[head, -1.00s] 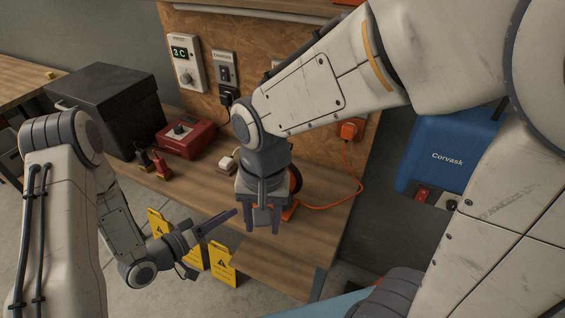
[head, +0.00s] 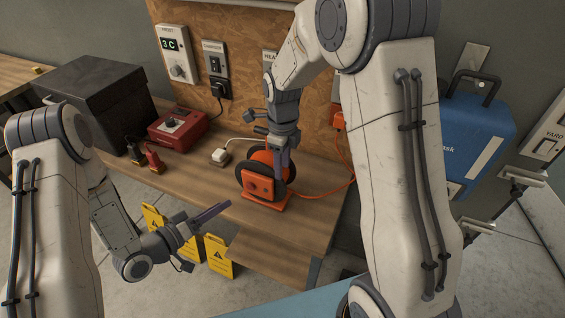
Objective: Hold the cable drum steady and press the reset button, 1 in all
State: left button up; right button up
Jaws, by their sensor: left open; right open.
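The cable drum (head: 263,190) is orange with dark round flanges and stands on an orange base on the workbench (head: 245,217). A small round red spot shows on its front face; I cannot tell whether it is the reset button. My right gripper (head: 273,148) is open at the top of the drum, with one finger in front of the drum's upper right side. I cannot tell whether it touches. My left gripper (head: 208,235) is open and empty, in front of the bench and left of the drum, apart from it.
A white plug block (head: 220,156), a red box (head: 178,128), red and black clamps and a dark case (head: 97,100) stand left of the drum. An orange cable (head: 322,189) runs right. Yellow floor signs (head: 219,262) stand below my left gripper. A blue case (head: 470,140) hangs right.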

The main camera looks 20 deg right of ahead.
aim_at(282, 199)
notch_tip(282, 199, down, 10)
dwell(0.5)
grip_shut()
dwell(1.2)
pick_arm(q)
grip_shut()
dwell(1.6)
